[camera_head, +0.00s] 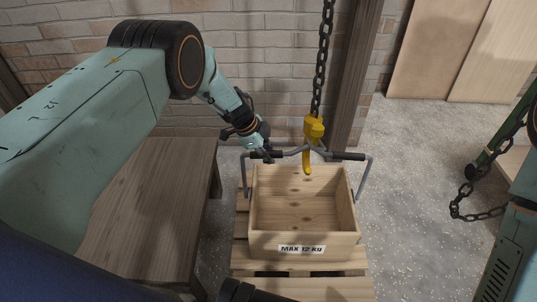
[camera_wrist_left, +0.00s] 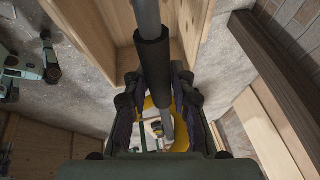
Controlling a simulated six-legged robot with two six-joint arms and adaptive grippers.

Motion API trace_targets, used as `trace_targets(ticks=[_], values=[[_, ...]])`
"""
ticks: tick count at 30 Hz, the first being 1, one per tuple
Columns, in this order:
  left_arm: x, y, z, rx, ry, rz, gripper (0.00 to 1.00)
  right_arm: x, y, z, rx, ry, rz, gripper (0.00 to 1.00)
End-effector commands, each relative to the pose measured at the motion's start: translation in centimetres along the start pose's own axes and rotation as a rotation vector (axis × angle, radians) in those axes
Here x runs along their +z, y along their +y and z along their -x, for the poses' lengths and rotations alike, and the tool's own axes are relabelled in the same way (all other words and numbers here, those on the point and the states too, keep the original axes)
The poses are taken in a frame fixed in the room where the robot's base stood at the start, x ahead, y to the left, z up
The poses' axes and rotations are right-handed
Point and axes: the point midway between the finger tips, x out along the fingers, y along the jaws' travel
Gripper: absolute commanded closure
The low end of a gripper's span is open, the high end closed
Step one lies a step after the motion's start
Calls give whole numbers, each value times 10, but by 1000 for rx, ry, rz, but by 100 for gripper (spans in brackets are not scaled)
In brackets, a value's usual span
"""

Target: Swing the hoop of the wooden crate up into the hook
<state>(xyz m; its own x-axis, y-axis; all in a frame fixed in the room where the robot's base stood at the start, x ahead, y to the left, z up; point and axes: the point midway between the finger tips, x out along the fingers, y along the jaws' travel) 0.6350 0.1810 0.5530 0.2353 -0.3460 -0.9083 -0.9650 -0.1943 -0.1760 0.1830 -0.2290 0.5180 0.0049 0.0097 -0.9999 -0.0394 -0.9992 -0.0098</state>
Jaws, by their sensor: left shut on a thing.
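The open wooden crate (camera_head: 264,244), labelled MAX 12 KG, stands upright on a pallet. Its grey hoop (camera_head: 366,174) is raised above the back part of the crate, with black sleeves on both sides of a bent middle. The yellow hook (camera_head: 314,128) hangs at that middle, and its lower tip shows in front of the bar. I cannot tell whether the bar sits inside the hook. My left gripper (camera_head: 264,154) is shut on the hoop's left sleeve. The left wrist view shows the sleeve (camera_wrist_left: 153,62) between the fingers, the yellow hook (camera_wrist_left: 181,137) beyond.
A chain (camera_head: 325,50) holds the hook from above. A wooden table (camera_head: 150,215) stands left of the pallet (camera_head: 330,287). A dark post (camera_head: 355,75) and brick wall are behind. Another chain (camera_head: 480,215) hangs at the right. Bare floor lies right of the crate.

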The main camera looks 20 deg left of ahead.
Motion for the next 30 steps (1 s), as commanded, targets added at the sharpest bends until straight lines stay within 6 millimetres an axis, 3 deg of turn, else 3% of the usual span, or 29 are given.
trace_targets(ticks=[1,4,5,12,25,30], values=[[4,-15,7,-42,-9,-2,100,0,0,0,0,0,0,100],[4,-16,7,-43,-9,-2,100,0,0,0,0,0,0,100],[4,-16,7,-43,-9,-2,75,0,0,0,0,0,0,100],[3,-15,7,-43,-8,-2,55,0,0,0,0,0,0,100],[1,-12,6,-35,-7,-2,54,0,0,0,0,0,0,100],[1,-12,18,-35,-6,-1,54,0,0,0,0,0,0,100]])
